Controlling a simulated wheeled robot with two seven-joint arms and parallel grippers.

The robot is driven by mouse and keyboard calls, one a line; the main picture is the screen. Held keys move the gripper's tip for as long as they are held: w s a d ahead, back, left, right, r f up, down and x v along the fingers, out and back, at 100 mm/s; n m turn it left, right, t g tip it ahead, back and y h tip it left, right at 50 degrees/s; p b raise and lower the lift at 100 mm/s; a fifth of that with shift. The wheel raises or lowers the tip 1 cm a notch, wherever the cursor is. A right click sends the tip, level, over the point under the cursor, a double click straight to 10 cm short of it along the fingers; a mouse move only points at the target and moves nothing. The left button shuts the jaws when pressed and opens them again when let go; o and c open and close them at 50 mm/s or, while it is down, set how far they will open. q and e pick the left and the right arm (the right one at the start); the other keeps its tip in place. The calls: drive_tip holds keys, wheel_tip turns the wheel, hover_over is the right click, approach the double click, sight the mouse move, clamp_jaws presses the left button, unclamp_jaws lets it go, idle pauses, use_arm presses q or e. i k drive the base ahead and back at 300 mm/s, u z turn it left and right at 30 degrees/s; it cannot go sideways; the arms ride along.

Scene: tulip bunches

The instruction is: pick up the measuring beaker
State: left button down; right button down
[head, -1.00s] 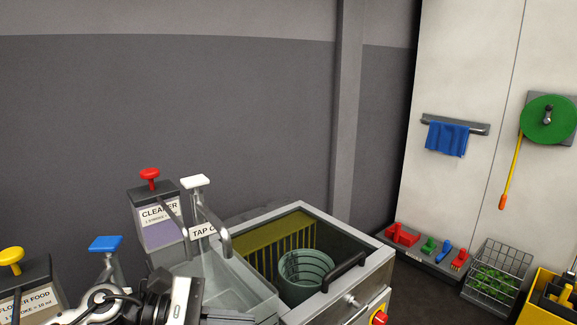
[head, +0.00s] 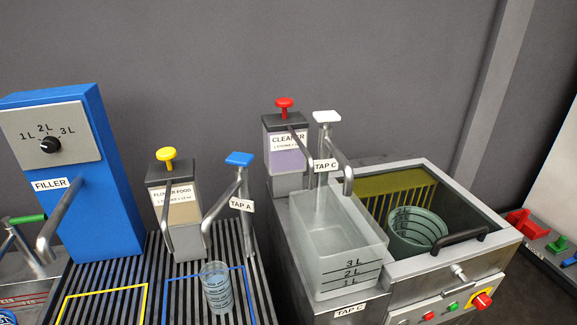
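A small clear cylindrical beaker with dark graduation lines (head: 217,288) stands upright on the slatted rack, inside a blue outlined square (head: 250,291). It is in front of and below the spout of the tap labelled TAP A (head: 235,205). The beaker looks pale blue; whether it holds liquid I cannot tell. Neither of my grippers is in the head view now.
A clear litre-marked tank (head: 335,240) stands under TAP C (head: 325,150), right of the beaker. A greenish graduated bucket (head: 413,232) sits in the steel basin (head: 440,268). A blue filler (head: 105,215) and a flower food dispenser (head: 178,215) stand left and behind.

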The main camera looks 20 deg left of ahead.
sight(215, 276)
drive_tip(key=u, duration=0.7)
drive_tip(key=k, duration=0.1)
drive_tip(key=u, duration=0.65)
